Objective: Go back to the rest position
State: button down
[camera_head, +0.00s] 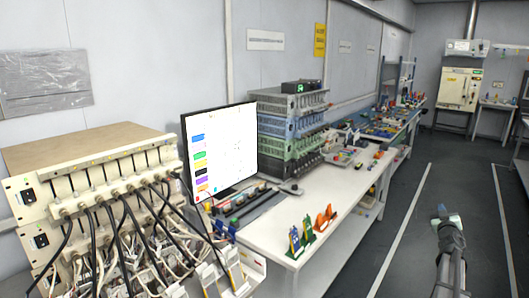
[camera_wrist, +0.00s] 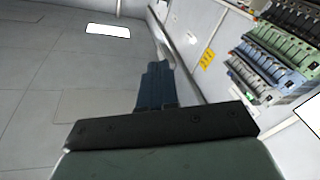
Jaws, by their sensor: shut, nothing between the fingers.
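My gripper (camera_head: 441,211) shows in the head view at the lower right, at the end of my grey arm, in front of the dark floor and to the right of the white bench. It is small there. In the wrist view the dark blue fingers of my gripper (camera_wrist: 156,82) are together in the middle of the picture, with nothing between them. They touch nothing that I can see.
The white bench (camera_head: 343,228) carries green, blue and orange stands at its front edge. A monitor (camera_head: 222,150), stacked tester units (camera_head: 285,125) and a cabled rack (camera_head: 95,200) stand to the left. The floor (camera_head: 393,236) around my arm is clear.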

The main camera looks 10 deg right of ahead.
jog(key=s+a+f+m+g+y, duration=0.1)
jog(key=s+a+f+g, duration=0.15)
jog(key=a+f, duration=0.65)
jog(key=s+a+f+m+g, duration=0.1)
jog(key=a+f+g, duration=0.35)
jog(key=f, duration=0.85)
jog(key=s+a+f+m+g+y, duration=0.1)
jog(key=s+a+f, duration=0.1)
jog(key=a+f, duration=0.75)
jog(key=s+a+f+g+y, duration=0.25)
jog(key=s+a+f, duration=0.35)
jog(key=a+f, duration=0.4)
jog(key=s+a+f+n+g+y, duration=0.1)
jog(key=s+a+f+g, duration=0.2)
jog(key=s+a+f, duration=0.55)
jog(key=s+a+f+n+g+y, duration=0.1)
jog(key=s+a+g, duration=0.2)
jog(key=s+a, duration=0.3)
jog(key=s+a+f+g+y, duration=0.1)
jog(key=s+a, duration=0.6)
jog(key=s, duration=0.8)
jog(key=s+a+f+n+g+y, duration=0.1)
jog(key=s+a+g, duration=0.4)
jog(key=s, duration=0.6)
jog(key=shift+s+a+f+n+g+y, duration=0.15)
jog(key=shift+a+f+n+g+y, duration=0.25)
jog(key=shift+a+f, duration=0.35)
